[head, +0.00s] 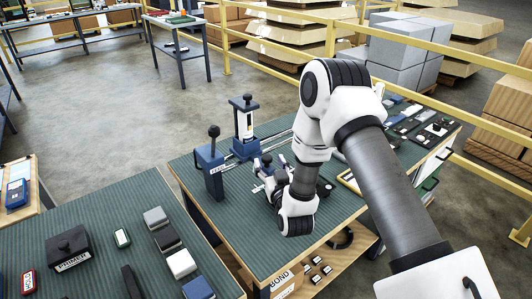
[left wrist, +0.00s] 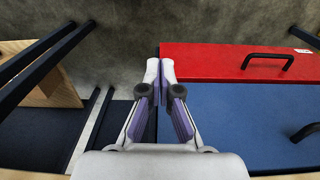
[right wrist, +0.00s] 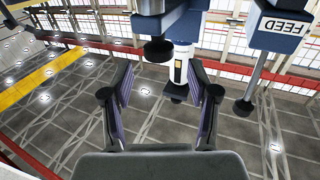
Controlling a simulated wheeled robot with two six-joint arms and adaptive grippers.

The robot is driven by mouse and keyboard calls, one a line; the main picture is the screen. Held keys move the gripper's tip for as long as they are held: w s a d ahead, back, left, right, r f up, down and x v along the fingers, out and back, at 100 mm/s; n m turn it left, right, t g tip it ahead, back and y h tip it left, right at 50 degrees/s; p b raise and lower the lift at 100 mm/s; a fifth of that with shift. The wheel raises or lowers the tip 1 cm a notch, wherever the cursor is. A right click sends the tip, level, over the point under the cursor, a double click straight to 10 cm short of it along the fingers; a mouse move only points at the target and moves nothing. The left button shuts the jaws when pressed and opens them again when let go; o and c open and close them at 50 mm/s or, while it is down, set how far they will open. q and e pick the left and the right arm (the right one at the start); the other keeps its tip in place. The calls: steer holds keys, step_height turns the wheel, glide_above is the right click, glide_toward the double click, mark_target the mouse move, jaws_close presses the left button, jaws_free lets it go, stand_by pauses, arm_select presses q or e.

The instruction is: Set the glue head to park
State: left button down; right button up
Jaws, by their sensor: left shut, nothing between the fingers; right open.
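The glue head (head: 245,121), a blue unit with a white cartridge and a black knob on top, stands on a rail on the far bench. It also shows in the right wrist view (right wrist: 180,72). A blue block with a black ball lever (head: 211,168) stands left of it. In the right wrist view that block (right wrist: 280,22) reads FEED and its lever hangs downward. My right gripper (head: 271,163) is open and empty, in front of the glue head and apart from it. My left gripper (left wrist: 160,68) is shut and empty, seen only in its wrist view.
The near bench (head: 105,225) carries a dark PRIMER block (head: 69,249) and several small blocks. More small parts lie at the far bench's right end. A yellow rail (head: 400,45) runs behind. Red (left wrist: 225,62) and blue (left wrist: 235,120) panels with black handles lie near my left gripper.

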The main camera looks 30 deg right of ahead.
mark_target(267, 157)
steer(key=x, duration=0.4)
steer(key=shift+w+d+f, duration=0.15)
steer(key=shift+w+f, duration=0.05)
steer(key=shift+f, duration=0.2)
steer(key=shift+s+r, duration=0.15)
steer(key=shift+s, duration=0.1)
steer(key=shift+c, duration=1.4)
jaws_close()
arm_select(q)
steer(key=shift+w+r, duration=0.25)
steer(key=shift+r, duration=0.05)
